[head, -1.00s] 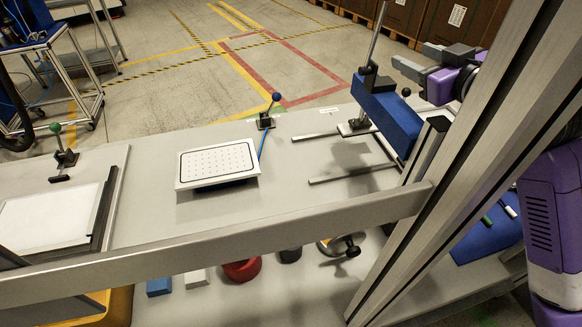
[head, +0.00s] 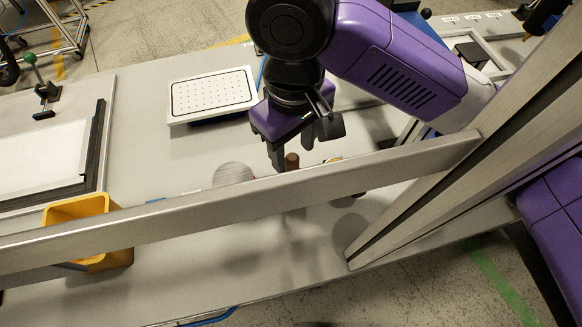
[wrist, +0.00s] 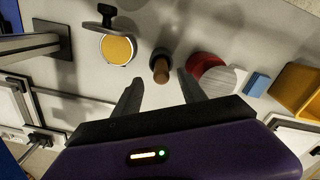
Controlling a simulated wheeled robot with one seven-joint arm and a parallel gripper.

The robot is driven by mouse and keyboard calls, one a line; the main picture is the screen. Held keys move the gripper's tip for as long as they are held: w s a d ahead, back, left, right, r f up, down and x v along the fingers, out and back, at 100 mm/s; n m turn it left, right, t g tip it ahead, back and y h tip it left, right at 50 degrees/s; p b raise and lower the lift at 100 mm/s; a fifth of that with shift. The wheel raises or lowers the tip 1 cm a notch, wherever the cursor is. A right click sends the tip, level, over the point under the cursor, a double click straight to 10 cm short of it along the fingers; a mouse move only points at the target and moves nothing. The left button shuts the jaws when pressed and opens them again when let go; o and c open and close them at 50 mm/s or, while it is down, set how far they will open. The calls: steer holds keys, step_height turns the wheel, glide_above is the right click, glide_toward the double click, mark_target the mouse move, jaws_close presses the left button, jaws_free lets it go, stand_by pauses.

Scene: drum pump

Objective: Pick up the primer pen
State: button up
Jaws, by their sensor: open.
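No thing in the current views is clearly recognisable as a primer pen. My gripper (head: 292,152) is open and empty, pointing down just behind the grey rail in the head view. In the wrist view, my gripper's fingers (wrist: 160,82) stand apart. A dark upright cylinder with a brown top (wrist: 160,70) lies between and beyond the fingertips, with no contact visible. Its brown top also shows in the head view (head: 292,161), close to the fingers; the rail hides its lower part. I cannot tell whether this is the pen.
A grey rail (head: 390,165) crosses in front of my gripper. Near the brown-topped cylinder are a red round piece (wrist: 203,66), a grey disc (wrist: 218,80), a blue block (wrist: 257,84), a yellow bin (wrist: 296,92) and a yellow-faced round piece (wrist: 117,49). A dotted white plate (head: 212,92) lies behind.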

steer(key=shift+f, duration=2.65)
steer(key=shift+a, duration=0.1)
jaws_close()
